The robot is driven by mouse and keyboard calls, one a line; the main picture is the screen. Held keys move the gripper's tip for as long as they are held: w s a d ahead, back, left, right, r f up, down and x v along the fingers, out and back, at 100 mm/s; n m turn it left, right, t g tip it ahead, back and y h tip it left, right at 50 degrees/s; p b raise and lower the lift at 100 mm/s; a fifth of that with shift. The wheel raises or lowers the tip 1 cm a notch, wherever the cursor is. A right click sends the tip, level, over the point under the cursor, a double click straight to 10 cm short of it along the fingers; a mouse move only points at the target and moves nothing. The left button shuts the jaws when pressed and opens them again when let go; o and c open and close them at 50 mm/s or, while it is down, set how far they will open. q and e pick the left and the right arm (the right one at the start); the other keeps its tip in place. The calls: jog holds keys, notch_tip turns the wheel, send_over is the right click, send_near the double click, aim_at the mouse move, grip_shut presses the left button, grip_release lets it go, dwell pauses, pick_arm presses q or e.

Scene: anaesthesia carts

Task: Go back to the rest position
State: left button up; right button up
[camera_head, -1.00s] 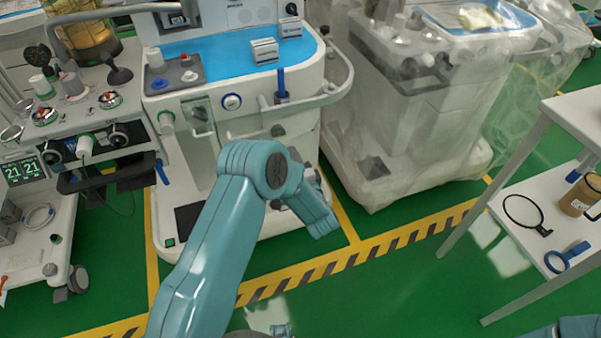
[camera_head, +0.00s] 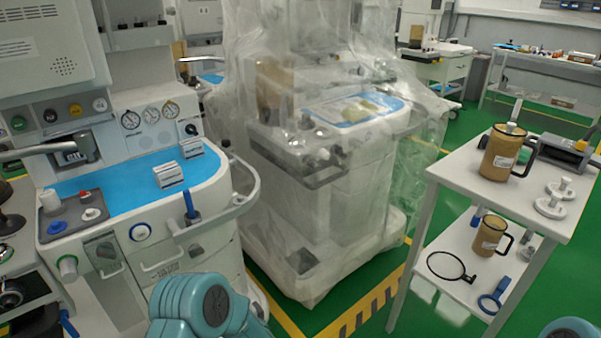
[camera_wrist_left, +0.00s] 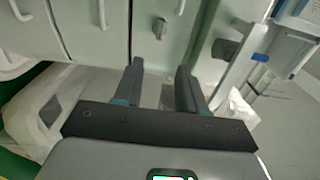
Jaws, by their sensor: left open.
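My left gripper (camera_wrist_left: 158,85) shows in the left wrist view. Its two dark fingers are apart, with nothing between them. A pale cart front with handles is in view beyond the fingertips; I cannot tell how far off it is. In the head view only the teal links of my left arm show at the bottom edge, and the left gripper is out of frame. A small teal part of mine shows at the bottom right corner. My right gripper is not in view.
An anaesthesia cart (camera_head: 140,190) with a blue top stands at left. A plastic-wrapped cart (camera_head: 330,180) is behind it. A white two-level table (camera_head: 460,165) at right bears brown canisters, one being a jar (camera_head: 505,152) on top. Green floor shows between cart and table.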

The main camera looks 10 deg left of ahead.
pick_arm(q)
jog(key=s+a+f+h, duration=0.1)
jog(key=s+a, duration=0.1)
jog(key=a, duration=0.2)
jog(key=s+d+f+n+g+h, duration=0.2)
jog(key=s+d+f+h, duration=0.4)
jog(key=d+f+h, duration=0.35)
jog(key=s+d+f+n+g+h, duration=0.3)
jog(key=s+d+n+g+h, duration=0.15)
jog(key=s, duration=0.45)
jog(key=s+d+f+n+g+h, duration=0.2)
jog(key=s+d+n+g+h, duration=0.25)
jog(key=s, duration=0.55)
notch_tip(320, 180, up, 17)
jog(key=d+y+p, duration=0.1)
jog(key=p, duration=1.6)
jog(key=shift+w+m+y, duration=0.3)
jog(key=shift+m+y, duration=0.05)
jog(key=shift+m, duration=0.05)
